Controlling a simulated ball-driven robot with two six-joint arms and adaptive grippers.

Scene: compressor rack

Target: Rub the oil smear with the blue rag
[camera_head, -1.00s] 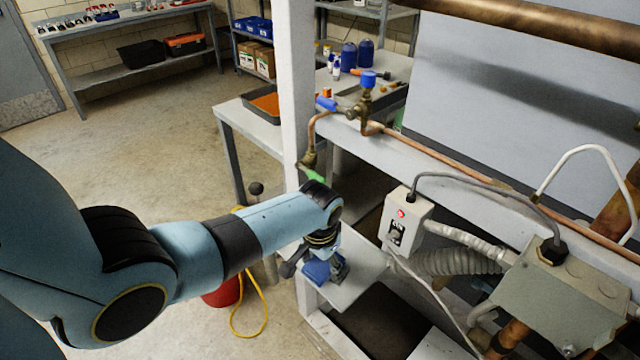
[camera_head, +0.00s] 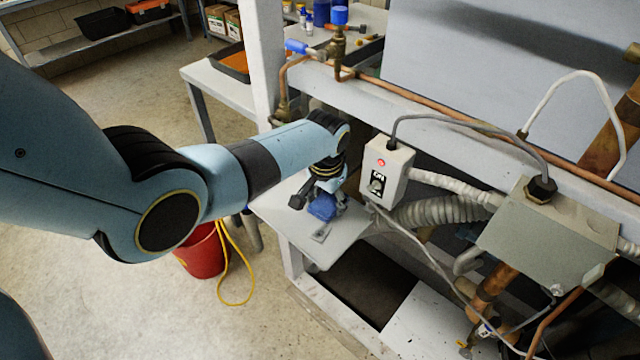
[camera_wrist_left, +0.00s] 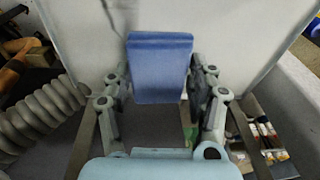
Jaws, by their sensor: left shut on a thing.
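My left gripper (camera_head: 320,200) is shut on the blue rag (camera_head: 322,208), low over the pale shelf plate (camera_head: 290,232). In the left wrist view the rag (camera_wrist_left: 160,68) is a folded blue block between the fingers of the gripper (camera_wrist_left: 158,80). I cannot tell whether the rag touches the plate. A small grey patch (camera_head: 321,234), perhaps the oil smear, lies on the plate just in front of the rag. A faint dark smudge (camera_wrist_left: 118,14) shows beyond the rag in the wrist view. My right gripper is out of view.
A grey switch box (camera_head: 388,172) with a red light and a ribbed hose (camera_head: 435,212) stand close right of the gripper. A white post (camera_head: 264,60) and copper pipe (camera_head: 420,97) are behind. A red bucket (camera_head: 203,252) stands on the floor at left.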

